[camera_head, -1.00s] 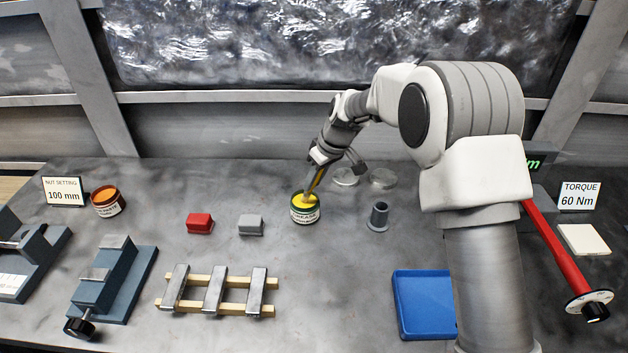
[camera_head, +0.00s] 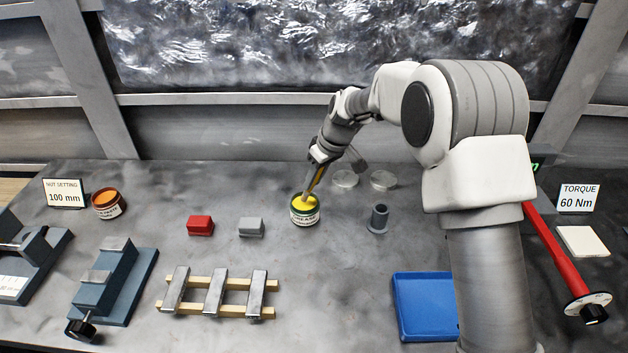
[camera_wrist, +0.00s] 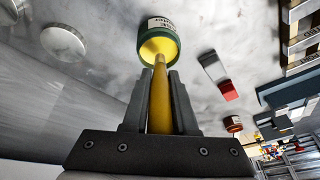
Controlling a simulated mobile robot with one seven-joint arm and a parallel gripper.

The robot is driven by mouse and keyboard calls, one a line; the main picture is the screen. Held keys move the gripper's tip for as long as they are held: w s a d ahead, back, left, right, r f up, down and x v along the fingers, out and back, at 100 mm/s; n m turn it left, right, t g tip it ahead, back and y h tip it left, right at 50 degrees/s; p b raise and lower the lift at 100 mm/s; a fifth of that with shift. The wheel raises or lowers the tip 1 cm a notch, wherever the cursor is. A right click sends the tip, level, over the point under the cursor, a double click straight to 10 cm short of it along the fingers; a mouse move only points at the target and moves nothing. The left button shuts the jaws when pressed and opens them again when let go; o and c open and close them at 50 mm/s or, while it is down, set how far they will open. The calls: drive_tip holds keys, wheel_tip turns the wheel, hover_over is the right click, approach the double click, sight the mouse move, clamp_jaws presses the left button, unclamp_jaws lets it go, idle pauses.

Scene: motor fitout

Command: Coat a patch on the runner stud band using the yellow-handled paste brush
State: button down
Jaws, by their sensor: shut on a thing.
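My gripper (camera_head: 318,160) is shut on the yellow-handled brush (camera_head: 314,180). In the wrist view the yellow handle (camera_wrist: 160,95) stands between the two fingers (camera_wrist: 160,105). The brush's far end reaches into the open mouth of a green tin (camera_head: 305,217) with a white label that seems to read GREASE. Yellow shows inside the tin, and the bristles are hidden there. The tin also shows in the wrist view (camera_wrist: 150,48). I cannot tell for certain which part is the runner stud band.
An open red-brown tin (camera_head: 108,209) with orange contents stands at the back left. Red (camera_head: 200,226) and grey (camera_head: 251,228) blocks, a grey flanged cylinder (camera_head: 378,219), metal bars on wooden rails (camera_head: 213,291), a blue tray (camera_head: 425,315) and a red-handled tool (camera_head: 555,250) surround open bench.

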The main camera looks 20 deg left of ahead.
drive_tip(key=shift+r+p, duration=1.3)
drive_tip(key=shift+r, duration=1.55)
